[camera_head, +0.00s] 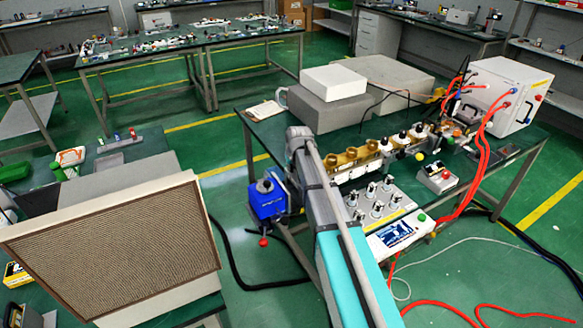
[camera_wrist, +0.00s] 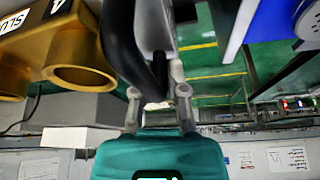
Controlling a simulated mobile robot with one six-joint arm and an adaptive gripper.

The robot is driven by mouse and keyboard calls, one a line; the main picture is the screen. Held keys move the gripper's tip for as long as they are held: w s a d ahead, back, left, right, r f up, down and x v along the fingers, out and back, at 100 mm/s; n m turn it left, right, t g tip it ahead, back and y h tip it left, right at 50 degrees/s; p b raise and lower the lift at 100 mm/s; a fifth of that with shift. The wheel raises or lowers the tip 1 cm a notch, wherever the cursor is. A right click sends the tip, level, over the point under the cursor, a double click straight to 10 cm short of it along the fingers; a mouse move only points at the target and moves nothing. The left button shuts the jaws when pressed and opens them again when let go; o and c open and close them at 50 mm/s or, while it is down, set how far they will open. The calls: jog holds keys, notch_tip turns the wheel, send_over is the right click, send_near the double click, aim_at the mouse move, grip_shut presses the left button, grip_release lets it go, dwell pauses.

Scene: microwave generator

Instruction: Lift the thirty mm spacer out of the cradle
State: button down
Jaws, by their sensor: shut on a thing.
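My gripper (camera_wrist: 158,85) shows in the wrist view, its teal body at the bottom and its fingers reaching upward. It is shut on a narrow grey piece (camera_wrist: 155,25) between the dark fingers. This seems to be the spacer, but its size marking is not visible. Gold parts (camera_wrist: 80,65) with white labels stand to the left of the fingers, apart from them. In the head view my arm hides the gripper and the held piece. The gold parts (camera_head: 352,156) show there on a white row to the right of my arm. I cannot make out the cradle.
A blue unit (camera_head: 267,197) is close left of my arm; blue also shows in the wrist view (camera_wrist: 275,22). A grey panel with knobs (camera_head: 377,203), a white control box (camera_head: 398,236) and red cables (camera_head: 483,160) lie to the right. Grey boxes (camera_head: 325,112) stand behind.

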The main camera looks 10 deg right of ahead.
jog(key=shift+s+a, duration=0.2)
jog(key=shift+a, duration=0.4)
jog(key=shift+s+a, duration=0.2)
jog(key=shift+a, duration=0.4)
jog(key=c, duration=0.6)
grip_release()
